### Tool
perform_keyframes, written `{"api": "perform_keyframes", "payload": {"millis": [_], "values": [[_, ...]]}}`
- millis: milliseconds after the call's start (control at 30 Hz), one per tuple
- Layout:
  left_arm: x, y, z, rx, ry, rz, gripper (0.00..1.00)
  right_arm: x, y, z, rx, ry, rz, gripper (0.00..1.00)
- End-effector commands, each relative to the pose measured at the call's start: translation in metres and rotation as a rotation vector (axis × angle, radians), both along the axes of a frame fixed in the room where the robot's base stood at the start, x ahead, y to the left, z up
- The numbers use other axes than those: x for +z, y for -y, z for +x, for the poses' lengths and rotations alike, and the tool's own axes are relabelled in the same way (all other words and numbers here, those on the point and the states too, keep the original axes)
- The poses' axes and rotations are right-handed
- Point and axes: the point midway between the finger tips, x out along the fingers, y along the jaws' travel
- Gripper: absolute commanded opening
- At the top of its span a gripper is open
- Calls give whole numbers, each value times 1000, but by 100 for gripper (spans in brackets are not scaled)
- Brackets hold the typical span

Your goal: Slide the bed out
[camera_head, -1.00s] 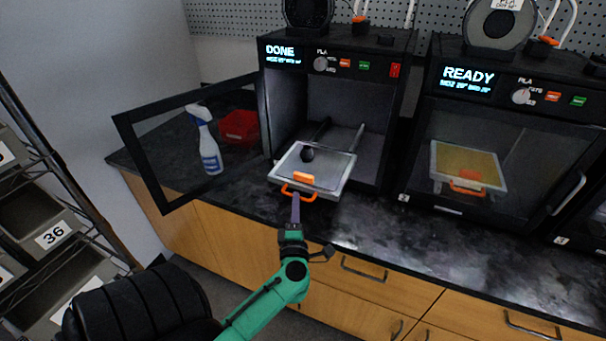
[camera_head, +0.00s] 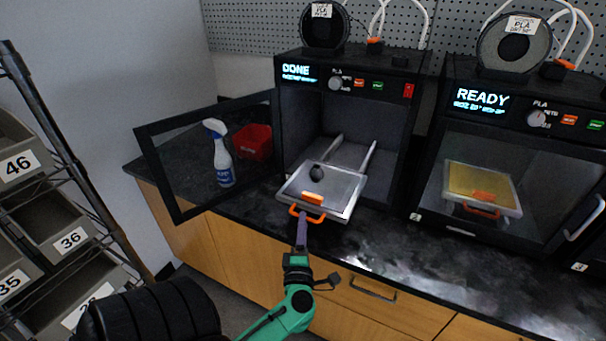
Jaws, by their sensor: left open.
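The printer (camera_head: 345,62) showing "DONE" stands on the counter with its glass door (camera_head: 188,160) swung open to the left. Its bed (camera_head: 340,190), a grey plate with an orange front handle (camera_head: 306,213), sits out past the printer's front on two rails. My right gripper is not in view.
A spray bottle (camera_head: 221,155) and a red bin (camera_head: 252,142) stand behind the open door's glass. A closed "READY" printer (camera_head: 520,125) stands at the right. A rack of numbered bins (camera_head: 45,225) is at the left. The dark counter (camera_head: 385,245) is clear in front.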

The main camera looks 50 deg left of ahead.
Motion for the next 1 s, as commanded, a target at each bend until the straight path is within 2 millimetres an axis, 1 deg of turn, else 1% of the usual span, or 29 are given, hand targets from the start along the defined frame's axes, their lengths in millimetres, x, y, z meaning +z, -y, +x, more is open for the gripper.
{"api": "perform_keyframes", "payload": {"millis": [133,233,367,500,600,667,800,1000], "values": [[-2,4,-4,-1,0,0,42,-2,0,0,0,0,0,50],[-6,14,-16,-1,-2,-1,42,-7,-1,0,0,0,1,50],[-15,37,-42,0,-4,-3,42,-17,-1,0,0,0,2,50],[-21,65,-73,0,-4,-3,42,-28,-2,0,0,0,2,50],[-24,81,-92,0,-3,-3,42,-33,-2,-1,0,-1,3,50],[-25,89,-99,0,-2,-1,42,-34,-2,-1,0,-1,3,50],[-24,97,-108,1,0,0,42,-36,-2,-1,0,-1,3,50],[-23,97,-108,1,1,0,42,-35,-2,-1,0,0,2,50]]}}
